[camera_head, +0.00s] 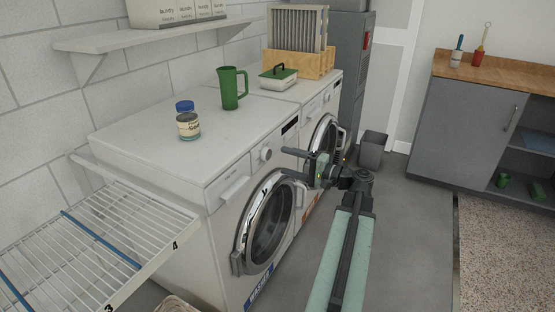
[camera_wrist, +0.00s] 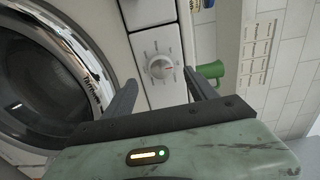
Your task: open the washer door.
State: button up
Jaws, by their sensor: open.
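The washer (camera_head: 225,258) is the nearer white machine, with a blue label low on its front. Its round door (camera_head: 265,229) has a chrome ring and dark glass and looks shut, with a hinge-like bracket at its lower left. My gripper (camera_head: 287,162) is open and empty, in front of the machines near the door's upper right, its fingers pointing left. In the wrist view the door (camera_wrist: 62,72) fills the left side, and a white dial (camera_wrist: 160,66) on the panel shows between my open fingers. I cannot make out any contact with the door.
A second white machine with a round door (camera_head: 318,146) stands beyond the washer. A green pitcher (camera_head: 230,88) and a jar (camera_head: 188,125) stand on top. A wire rack (camera_head: 95,230) juts out at left. The grey floor (camera_head: 405,240) at right is clear.

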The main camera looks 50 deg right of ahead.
aim_at(244, 261)
jog(key=k, duration=1)
